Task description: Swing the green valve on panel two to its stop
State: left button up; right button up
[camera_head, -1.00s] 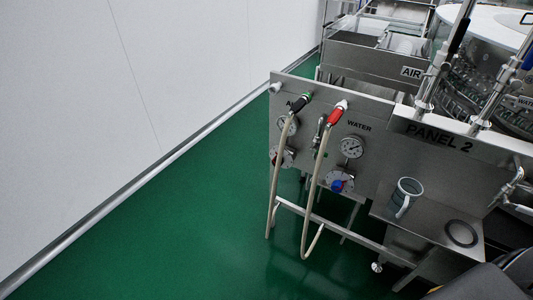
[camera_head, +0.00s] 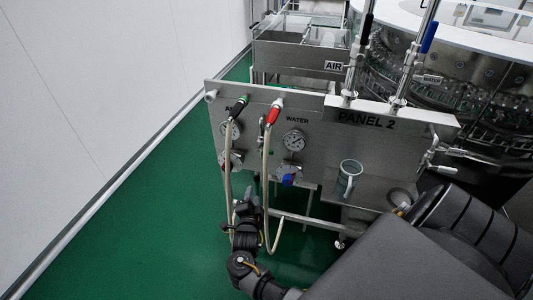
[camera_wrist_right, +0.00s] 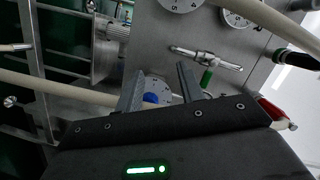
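Panel two (camera_head: 378,151), a steel plate labelled PANEL 2, stands at centre right in the head view. The green valve shows in the right wrist view as a green handle (camera_wrist_right: 206,78) below a metal fitting on the panel; in the head view it is mostly hidden by the hoses. My right gripper (camera_head: 246,204) is low in front of the panel's left part. In the right wrist view its fingers (camera_wrist_right: 160,86) are apart and empty, with the green handle beyond and right of them. A blue knob (camera_wrist_right: 151,98) shows behind the fingers. My left gripper is not in view.
Two beige hoses with a black-green coupling (camera_head: 238,106) and a red coupling (camera_head: 274,113) hang down close to my right gripper. Gauges (camera_head: 294,140) are on the panel. Green floor (camera_head: 130,230) is free at left.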

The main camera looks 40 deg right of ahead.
aim_at(268, 153)
notch_tip(268, 153, up, 10)
jog(key=d+m+g+h, duration=0.2)
jog(key=m+h, duration=0.2)
jog(key=m, duration=0.4)
jog(key=shift+y, duration=0.3)
jog(key=x, duration=0.3)
jog(key=p+x, duration=0.1)
jog(key=x, duration=0.2)
jog(key=p+x, duration=0.1)
jog(key=x, duration=0.2)
jog(key=shift+s+d+r, duration=0.1)
jog(key=shift+s+d, duration=0.1)
jog(key=shift+d, duration=0.1)
jog(key=shift+w+d, duration=0.4)
jog(key=shift+d, duration=0.2)
grip_shut()
